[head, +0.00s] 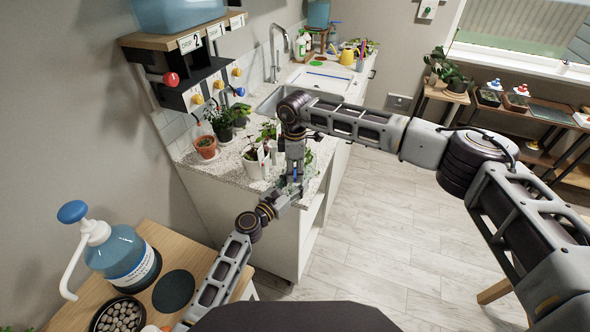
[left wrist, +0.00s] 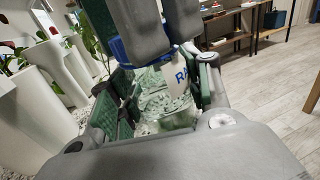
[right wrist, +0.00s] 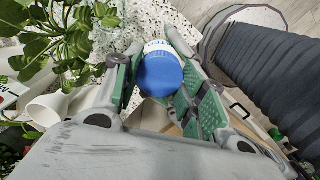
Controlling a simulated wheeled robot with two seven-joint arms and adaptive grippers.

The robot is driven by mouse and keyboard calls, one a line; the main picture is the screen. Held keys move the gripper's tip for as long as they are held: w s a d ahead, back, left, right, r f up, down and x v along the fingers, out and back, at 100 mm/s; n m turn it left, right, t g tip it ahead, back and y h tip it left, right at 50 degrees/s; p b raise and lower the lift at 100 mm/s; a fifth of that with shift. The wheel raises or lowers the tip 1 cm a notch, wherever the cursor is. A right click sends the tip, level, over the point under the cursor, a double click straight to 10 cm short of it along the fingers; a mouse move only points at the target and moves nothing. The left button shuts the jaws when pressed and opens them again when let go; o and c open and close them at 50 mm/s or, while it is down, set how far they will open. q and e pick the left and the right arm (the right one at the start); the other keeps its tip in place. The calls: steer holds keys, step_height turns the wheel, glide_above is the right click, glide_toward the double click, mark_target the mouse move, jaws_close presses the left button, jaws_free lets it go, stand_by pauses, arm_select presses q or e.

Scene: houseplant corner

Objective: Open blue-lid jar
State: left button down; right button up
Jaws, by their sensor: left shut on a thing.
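A clear jar with a white-and-blue label (left wrist: 160,100) and greenish contents stands between the green-padded fingers of my left gripper (head: 286,188), which is shut on its body. The lid also shows in part in the left wrist view (left wrist: 118,49). My right gripper (right wrist: 158,88) points down from above, its two fingers open on either side of the lid. In the head view the grippers hide most of the jar.
Potted plants (head: 207,147) and white pots (head: 253,165) stand close by on the speckled counter (head: 188,165). A wooden table (head: 205,263) at lower left holds a pump bottle (head: 122,258) and a bowl of pebbles (head: 118,318).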

steer(key=c, duration=0.4)
steer(key=shift+n, duration=0.3)
